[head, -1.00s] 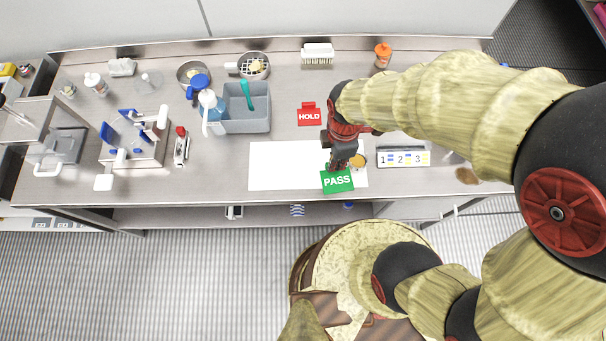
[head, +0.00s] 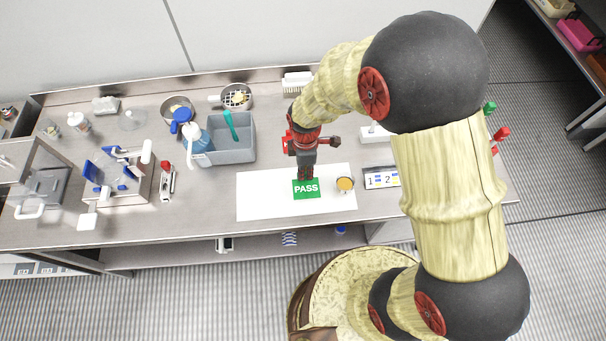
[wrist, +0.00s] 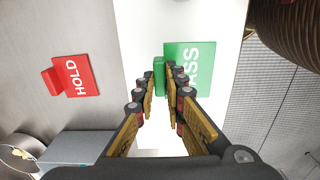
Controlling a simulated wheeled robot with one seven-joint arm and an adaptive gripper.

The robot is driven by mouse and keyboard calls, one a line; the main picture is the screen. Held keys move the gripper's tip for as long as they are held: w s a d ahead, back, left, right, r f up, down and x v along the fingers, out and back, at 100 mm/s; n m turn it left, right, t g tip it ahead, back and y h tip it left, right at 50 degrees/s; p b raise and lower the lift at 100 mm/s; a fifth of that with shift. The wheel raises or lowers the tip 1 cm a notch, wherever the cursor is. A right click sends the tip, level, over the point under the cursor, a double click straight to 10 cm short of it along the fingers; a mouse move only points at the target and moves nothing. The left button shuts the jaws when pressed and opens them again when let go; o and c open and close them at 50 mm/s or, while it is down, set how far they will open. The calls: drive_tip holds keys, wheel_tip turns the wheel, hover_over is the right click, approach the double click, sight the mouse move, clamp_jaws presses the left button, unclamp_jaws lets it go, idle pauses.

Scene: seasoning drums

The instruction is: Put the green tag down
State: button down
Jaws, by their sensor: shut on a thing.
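The green PASS tag (head: 306,188) is over the white mat (head: 262,205) in the head view, left of a small yellow-topped round container (head: 345,184). My gripper (head: 305,176) is above the tag's back edge, pointing down. In the wrist view, my gripper (wrist: 166,82) is shut on the upright green tab of the tag (wrist: 196,65), with the lettered face lying beyond. I cannot tell whether the tag touches the mat.
A grey bin (head: 232,150) with a teal-handled tool and bottles stands behind the mat to the left. A numbered block (head: 381,180) is to the right, partly behind my arm. The mat's left part is clear.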

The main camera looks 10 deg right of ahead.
drive_tip(key=shift+w+a+f, duration=0.15)
drive_tip(key=shift+w+f, duration=0.45)
drive_tip(key=shift+f, duration=0.15)
drive_tip(key=shift+w+f+b, duration=0.1)
drive_tip(key=shift+f+b, duration=0.2)
drive_tip(key=shift+f, duration=1.3)
drive_tip(key=shift+f, duration=0.1)
drive_tip(key=c, duration=1.9)
unclamp_jaws()
drive_tip(key=shift+o, duration=0.3)
wheel_tip(320, 180, up, 12)
drive_tip(key=p, duration=0.1)
drive_tip(key=shift+r, duration=0.2)
